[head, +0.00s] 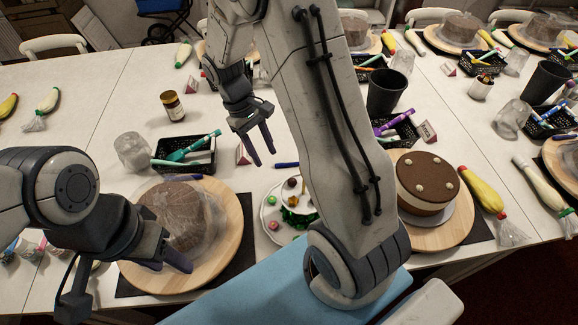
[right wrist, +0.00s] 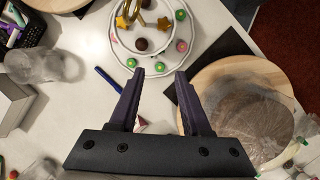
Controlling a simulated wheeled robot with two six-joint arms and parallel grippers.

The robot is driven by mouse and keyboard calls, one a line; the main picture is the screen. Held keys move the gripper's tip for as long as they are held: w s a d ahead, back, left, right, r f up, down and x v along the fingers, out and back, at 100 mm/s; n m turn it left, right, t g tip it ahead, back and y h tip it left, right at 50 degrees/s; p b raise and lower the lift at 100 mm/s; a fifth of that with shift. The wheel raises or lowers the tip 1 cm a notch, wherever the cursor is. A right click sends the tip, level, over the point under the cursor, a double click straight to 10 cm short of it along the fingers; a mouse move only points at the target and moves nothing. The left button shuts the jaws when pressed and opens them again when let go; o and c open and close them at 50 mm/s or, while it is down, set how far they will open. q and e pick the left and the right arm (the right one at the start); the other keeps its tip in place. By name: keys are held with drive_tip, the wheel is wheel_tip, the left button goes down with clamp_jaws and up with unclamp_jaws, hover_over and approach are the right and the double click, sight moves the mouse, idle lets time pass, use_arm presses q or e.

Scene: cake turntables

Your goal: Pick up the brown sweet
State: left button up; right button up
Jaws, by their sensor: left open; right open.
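A tiered sweet stand (head: 268,212) stands mid-table, its right side hidden behind my right arm. A brown sweet (head: 292,183) shows on it in the head view. My left gripper (head: 170,266) is open by the wrapped cake.
A wrapped cake (head: 168,212) on a wooden turntable (head: 213,275) stands left of the sweets. A chocolate cake (head: 427,172) stands right. A blue pen (right wrist: 108,80) lies near the stand. Black baskets, a jar (head: 172,105) and a black cup (head: 387,92) stand behind.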

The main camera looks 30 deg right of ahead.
approach(291, 179)
drive_tip(key=shift+m+g, duration=0.4)
drive_tip(key=p+x, duration=0.1)
drive_tip(key=x, duration=0.2)
drive_tip(key=p+x, duration=0.1)
drive_tip(key=x, duration=0.1)
drive_tip(key=p+x, duration=0.1)
drive_tip(key=x, duration=0.2)
drive_tip(key=shift+w+f+p, duration=0.2)
drive_tip(key=shift+f+p, duration=0.1)
drive_tip(key=shift+f, duration=0.1)
drive_tip(key=shift+d+f, duration=0.1)
drive_tip(key=shift+f, duration=0.15)
use_arm(q)
wheel_tip(291, 179, up, 4)
drive_tip(key=shift+r, duration=0.2)
use_arm(e)
clamp_jaws()
